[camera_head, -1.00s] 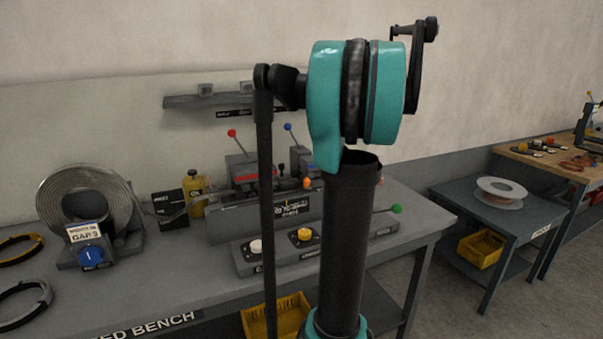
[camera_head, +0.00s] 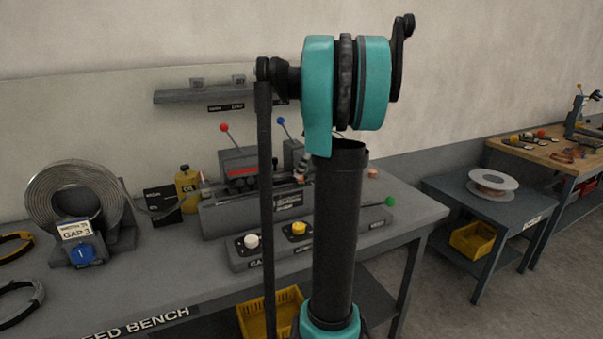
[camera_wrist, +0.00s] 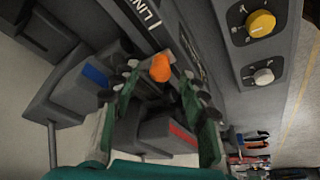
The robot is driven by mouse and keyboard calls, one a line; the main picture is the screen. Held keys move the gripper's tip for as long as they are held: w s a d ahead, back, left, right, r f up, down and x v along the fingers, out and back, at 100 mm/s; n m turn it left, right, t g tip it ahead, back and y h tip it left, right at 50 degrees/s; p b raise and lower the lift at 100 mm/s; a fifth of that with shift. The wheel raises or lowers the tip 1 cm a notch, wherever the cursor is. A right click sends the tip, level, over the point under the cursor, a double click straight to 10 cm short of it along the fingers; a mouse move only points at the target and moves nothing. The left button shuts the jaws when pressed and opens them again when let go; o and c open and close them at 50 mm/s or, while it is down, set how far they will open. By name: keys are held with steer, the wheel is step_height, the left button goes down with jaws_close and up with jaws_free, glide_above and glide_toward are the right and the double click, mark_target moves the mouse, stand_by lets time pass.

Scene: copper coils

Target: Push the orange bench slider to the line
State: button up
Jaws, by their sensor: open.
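The orange slider knob (camera_wrist: 160,68) shows in the wrist view, on a dark grey rail unit. A white "LIN..." label (camera_wrist: 150,12), cut off by the top edge, is on the same unit. My gripper (camera_wrist: 162,75) is open, with its green fingers on either side of the knob in the picture. I cannot tell whether either finger touches it. In the head view the bench unit (camera_head: 222,217) is partly behind my arm, and the orange knob cannot be made out there.
Blue (camera_wrist: 95,75) and red (camera_wrist: 182,135) marked blocks flank the gripper. A control box with yellow (camera_wrist: 261,22) and white (camera_wrist: 263,76) knobs lies to the right. In the head view, a coil (camera_head: 75,195), yellow bottle (camera_head: 187,187) and red-balled lever (camera_head: 224,127) stand on the bench.

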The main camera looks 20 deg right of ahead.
steer(key=shift+x, duration=0.95)
jaws_close()
